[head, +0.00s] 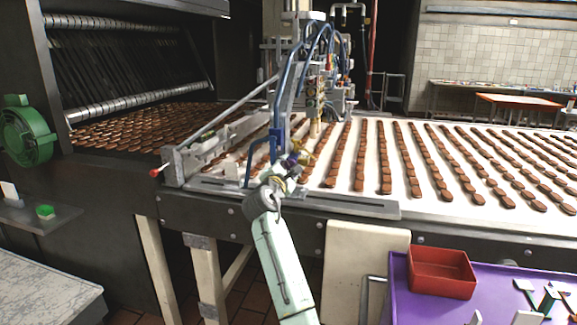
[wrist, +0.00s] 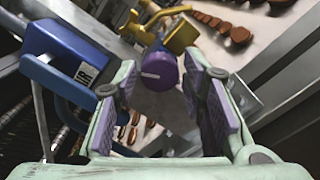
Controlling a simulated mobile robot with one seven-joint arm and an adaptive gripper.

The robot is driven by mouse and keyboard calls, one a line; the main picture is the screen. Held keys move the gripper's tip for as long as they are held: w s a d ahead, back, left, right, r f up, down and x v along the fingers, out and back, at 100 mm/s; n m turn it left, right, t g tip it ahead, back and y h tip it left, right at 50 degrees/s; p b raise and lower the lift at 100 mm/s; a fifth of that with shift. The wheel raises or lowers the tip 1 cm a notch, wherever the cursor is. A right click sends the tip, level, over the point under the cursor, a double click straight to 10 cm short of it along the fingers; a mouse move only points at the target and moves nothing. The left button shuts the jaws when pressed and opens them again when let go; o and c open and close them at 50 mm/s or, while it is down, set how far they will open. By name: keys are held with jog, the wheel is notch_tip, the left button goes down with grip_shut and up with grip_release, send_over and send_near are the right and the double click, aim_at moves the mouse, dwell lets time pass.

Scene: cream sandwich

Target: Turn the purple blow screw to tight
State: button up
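The purple blow screw (wrist: 160,72) is a round knob with a pale line across its face, in the upper middle of the wrist view. The pale line lies roughly level in that picture. My gripper (wrist: 165,90) is open, with one purple-padded finger left of the knob and one right. The knob shows between the fingertips, with a visible gap on the left; I cannot tell whether the right finger touches it or how deep it sits. In the head view my gripper (head: 285,168) is at the depositor machine above the belt, and hides most of the knob.
A blue air lever block (wrist: 72,55) is left of the fingers, and a yellow fitting (wrist: 160,25) is behind the knob. Biscuit rows lie on the white conveyor (head: 480,222). A red bin (head: 441,271) stands on a purple table (head: 415,303) at lower right.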

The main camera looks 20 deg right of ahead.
jog(key=c, duration=0.9)
jog(key=shift+f+m, duration=0.1)
jog(key=shift+m, duration=0.3)
jog(key=m+b, duration=0.1)
jog(key=m, duration=0.1)
jog(key=shift+m+b, duration=0.4)
jog(key=m+b, duration=0.2)
jog(key=m, duration=0.3)
jog(key=shift+a, duration=0.1)
jog(key=m+b, duration=0.2)
jog(key=m, duration=0.3)
jog(key=shift+f, duration=0.1)
jog(key=shift+m+b, duration=0.5)
jog(key=shift+m, duration=1.3)
